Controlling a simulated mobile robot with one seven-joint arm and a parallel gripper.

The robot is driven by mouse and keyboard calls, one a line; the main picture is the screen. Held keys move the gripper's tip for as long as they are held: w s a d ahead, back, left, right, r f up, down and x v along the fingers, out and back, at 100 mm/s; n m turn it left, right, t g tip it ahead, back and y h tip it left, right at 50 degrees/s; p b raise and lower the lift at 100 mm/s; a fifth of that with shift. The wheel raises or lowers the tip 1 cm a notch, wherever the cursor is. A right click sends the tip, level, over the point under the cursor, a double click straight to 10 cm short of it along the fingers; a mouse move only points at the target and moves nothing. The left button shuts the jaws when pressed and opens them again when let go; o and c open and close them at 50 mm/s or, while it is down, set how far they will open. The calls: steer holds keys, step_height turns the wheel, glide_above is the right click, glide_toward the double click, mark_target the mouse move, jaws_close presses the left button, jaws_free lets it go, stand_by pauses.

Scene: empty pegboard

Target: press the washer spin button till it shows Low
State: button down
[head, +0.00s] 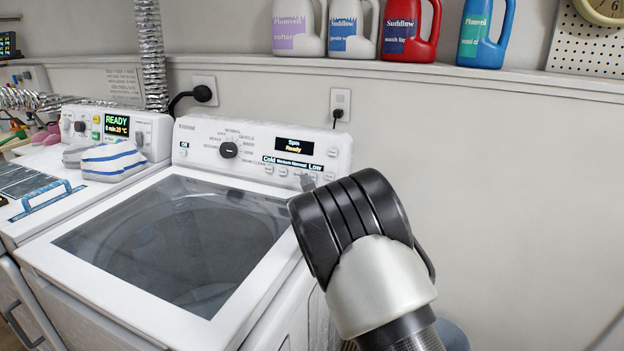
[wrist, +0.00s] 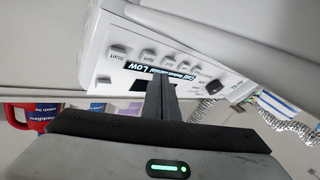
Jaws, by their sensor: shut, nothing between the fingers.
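The washer (head: 235,270) is white with a glass lid and an upright control panel (head: 205,151). Its small dark display (head: 294,146) reads "Spin Ready". Below it, a lit strip (head: 292,163) shows Cold, dim middle words and, at its right end, Low. A row of small buttons runs under the strip; the fingers partly cover this row, so I cannot tell which is the spin button. My gripper (head: 308,181) is shut and empty at this row, below Low. In the wrist view the closed fingers (wrist: 159,86) overlap the panel beside the strip (wrist: 147,69); contact is unclear.
A second white machine (head: 112,135) stands at left, its display reading READY, with striped cloth (head: 112,160) on top. Detergent jugs (head: 408,30) stand on the shelf above. Two wall outlets (head: 340,103) with plugs are behind.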

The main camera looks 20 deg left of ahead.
steer(key=shift+s+a+r, duration=0.1)
steer(key=shift+s+r, duration=0.15)
steer(key=shift+s, duration=0.6)
steer(key=shift+s+a+r, duration=0.1)
steer(key=shift+s+r, duration=0.15)
steer(key=shift+s, duration=0.6)
